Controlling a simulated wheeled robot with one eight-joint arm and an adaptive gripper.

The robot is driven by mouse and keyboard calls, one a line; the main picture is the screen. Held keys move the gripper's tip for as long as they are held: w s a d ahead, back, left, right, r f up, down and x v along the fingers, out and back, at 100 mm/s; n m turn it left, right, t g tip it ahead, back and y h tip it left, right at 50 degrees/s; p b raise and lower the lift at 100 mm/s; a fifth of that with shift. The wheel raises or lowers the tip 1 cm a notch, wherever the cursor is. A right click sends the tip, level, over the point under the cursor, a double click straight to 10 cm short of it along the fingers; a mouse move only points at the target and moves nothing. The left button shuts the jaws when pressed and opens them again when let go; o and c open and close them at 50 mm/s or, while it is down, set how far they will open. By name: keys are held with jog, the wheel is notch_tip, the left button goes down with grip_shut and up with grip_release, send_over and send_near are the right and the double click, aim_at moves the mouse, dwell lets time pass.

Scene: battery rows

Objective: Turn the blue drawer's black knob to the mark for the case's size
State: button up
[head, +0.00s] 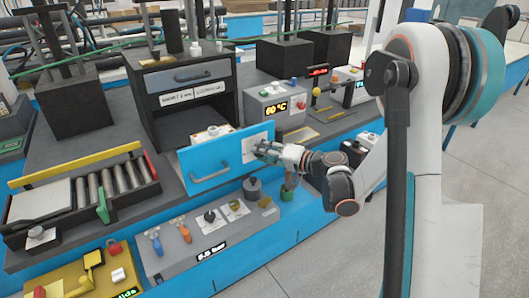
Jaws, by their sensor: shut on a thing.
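The blue drawer (192,178) stands pulled out of the dark cabinet (172,120), with a grey bar handle (211,174) on its front. A pale plate (251,149) is fixed at the right end of the drawer front. My gripper (262,150) reaches in from the right and is shut at this plate, on the black knob. The fingers hide the knob, and its pointer and the marks cannot be read. White items (213,132) show in the open drawer behind its front. Which one is the case cannot be told.
A closed grey drawer (190,77) with white labels below it is above the blue one. A display box reading about 60 °C (276,104) stands behind my gripper. A grey panel with small knobs (205,232) lies in front, and a roller tray (105,190) at left.

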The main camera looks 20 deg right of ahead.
jog(key=o, duration=1.1)
jog(key=shift+c, duration=0.2)
jog(key=v, duration=1.2)
